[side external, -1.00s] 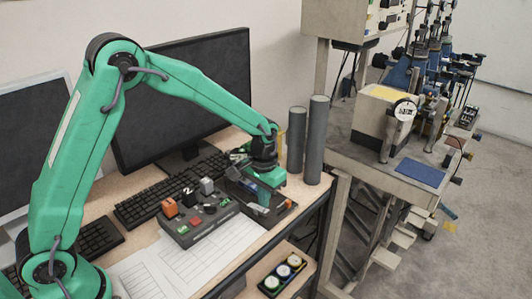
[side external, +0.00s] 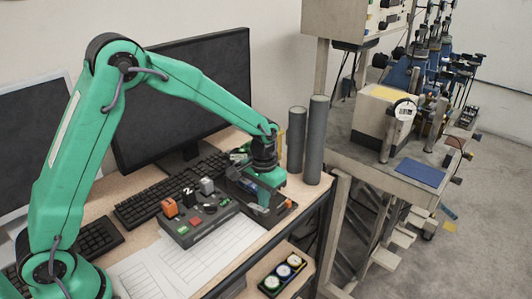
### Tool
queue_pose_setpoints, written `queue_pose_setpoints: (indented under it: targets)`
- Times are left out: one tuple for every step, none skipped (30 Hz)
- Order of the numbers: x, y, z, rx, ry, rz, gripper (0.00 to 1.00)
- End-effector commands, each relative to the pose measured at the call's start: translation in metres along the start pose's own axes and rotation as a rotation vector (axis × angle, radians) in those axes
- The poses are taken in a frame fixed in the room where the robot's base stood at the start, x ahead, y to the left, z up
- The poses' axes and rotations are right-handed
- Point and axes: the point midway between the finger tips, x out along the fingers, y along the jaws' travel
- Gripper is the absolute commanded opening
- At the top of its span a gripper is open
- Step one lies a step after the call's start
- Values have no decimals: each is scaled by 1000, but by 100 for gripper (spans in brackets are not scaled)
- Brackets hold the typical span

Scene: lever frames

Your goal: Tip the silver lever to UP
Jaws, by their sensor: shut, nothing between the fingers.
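A dark lever frame (side external: 284,213) lies on the desk under my gripper. My gripper (side external: 263,208) is shut and empty, low over this frame, with its fingers down among the small parts there. A silver-looking lever piece (side external: 239,156) shows just left of my wrist, partly hidden behind it. I cannot tell for sure whether it is the silver lever, or which way it is tipped. My gripper and wrist cover much of the frame, and the parts are too small to tell contact.
A grey control box (side external: 205,227) with an orange block, a grey block and coloured buttons sits left of my gripper. A keyboard (side external: 150,201) and monitor (side external: 185,100) stand behind. Two grey cylinders (side external: 315,140) rise close on the right. Papers (side external: 215,258) lie in front.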

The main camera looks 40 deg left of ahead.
Motion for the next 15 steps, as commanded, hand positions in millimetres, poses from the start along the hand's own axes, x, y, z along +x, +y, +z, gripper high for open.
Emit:
queue_pose_setpoints:
  targets:
    - [1, 0, 0, 0, 0, 0, 0]
    - [1, 0, 0, 0, 0, 0, 0]
    - [1, 0, 0, 0, 0, 0, 0]
    - [2, 0, 0, 0, 0, 0, 0]
    - [2, 0, 0, 0, 0, 0, 0]
    - [2, 0, 0, 0, 0, 0, 0]
    - [3, 0, 0, 0, 0, 0, 0]
    - [3, 0, 0, 0, 0, 0, 0]
    - [3, 0, 0, 0, 0, 0, 0]
    - [4, 0, 0, 0, 0, 0, 0]
    - [4, 0, 0, 0, 0, 0, 0]
    - [4, 0, 0, 0, 0, 0, 0]
    - [5, 0, 0, 0, 0, 0, 0]
    - [5, 0, 0, 0, 0, 0, 0]
    - [6, 0, 0, 0, 0, 0, 0]
